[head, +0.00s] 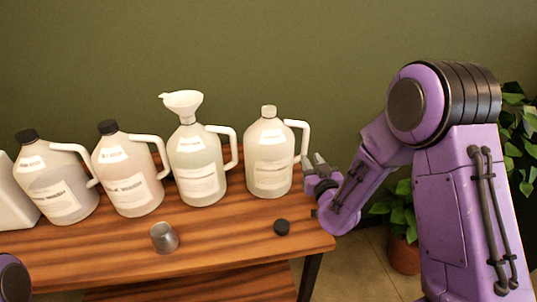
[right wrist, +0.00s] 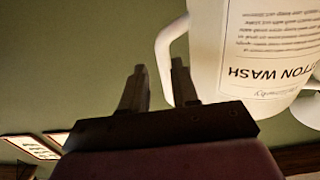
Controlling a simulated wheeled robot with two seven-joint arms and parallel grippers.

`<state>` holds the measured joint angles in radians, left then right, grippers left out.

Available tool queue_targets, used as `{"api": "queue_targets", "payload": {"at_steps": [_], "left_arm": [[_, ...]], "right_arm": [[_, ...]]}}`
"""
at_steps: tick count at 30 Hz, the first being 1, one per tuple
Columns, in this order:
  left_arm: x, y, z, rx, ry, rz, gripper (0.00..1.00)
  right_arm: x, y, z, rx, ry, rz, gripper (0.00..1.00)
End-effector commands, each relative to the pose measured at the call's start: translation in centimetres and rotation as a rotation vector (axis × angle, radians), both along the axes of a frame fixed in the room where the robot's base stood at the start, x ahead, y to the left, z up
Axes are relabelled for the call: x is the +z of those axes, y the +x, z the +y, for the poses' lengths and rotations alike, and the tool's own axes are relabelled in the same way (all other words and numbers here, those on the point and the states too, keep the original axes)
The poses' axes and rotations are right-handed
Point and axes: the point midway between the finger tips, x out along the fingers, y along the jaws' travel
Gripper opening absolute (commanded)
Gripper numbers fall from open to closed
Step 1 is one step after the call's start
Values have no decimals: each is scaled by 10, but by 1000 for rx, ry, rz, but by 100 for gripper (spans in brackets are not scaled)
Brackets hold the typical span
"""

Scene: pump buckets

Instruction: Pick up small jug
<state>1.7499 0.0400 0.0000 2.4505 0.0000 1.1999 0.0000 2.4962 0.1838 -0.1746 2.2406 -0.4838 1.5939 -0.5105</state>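A small grey metal cup-like vessel (head: 164,237), possibly the small jug, stands near the table's front edge. My right gripper (head: 313,160) is beside this handle. In the right wrist view its two fingers (right wrist: 157,72) are apart and empty, with the labelled jug (right wrist: 270,50) and its handle (right wrist: 165,55) just beyond them. I cannot tell whether the handle lies between the fingertips. My left gripper is out of view; only a purple part of my left arm shows at lower left.
A jug with a white funnel (head: 182,103) stands left of the uncapped jug. Two black-capped jugs (head: 127,175) (head: 58,180) and a partly cut-off container stand further left. A loose black cap (head: 281,227) lies on the wooden table (head: 225,240). A potted plant (head: 404,250) stands at right.

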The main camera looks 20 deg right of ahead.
Motion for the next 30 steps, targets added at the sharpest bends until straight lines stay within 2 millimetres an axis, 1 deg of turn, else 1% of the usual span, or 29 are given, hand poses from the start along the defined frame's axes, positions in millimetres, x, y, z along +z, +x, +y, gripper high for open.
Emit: {"api": "queue_targets", "payload": {"at_steps": [4,7,10,13,18,19,20,21,30], "left_arm": [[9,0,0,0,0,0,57],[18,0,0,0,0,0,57],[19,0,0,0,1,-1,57],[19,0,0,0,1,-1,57],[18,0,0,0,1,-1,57],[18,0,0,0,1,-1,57],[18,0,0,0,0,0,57],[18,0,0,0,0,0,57],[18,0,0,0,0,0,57]], "right_arm": [[4,19,-3,1,2,-1,29],[7,39,-5,1,3,-2,29],[5,53,-8,1,2,0,29],[3,59,-9,2,1,0,29],[3,59,-9,3,1,0,29],[3,59,-9,3,1,0,23],[3,59,-9,3,1,0,13],[3,59,-8,4,1,0,0],[3,59,-8,4,1,-1,0]]}}
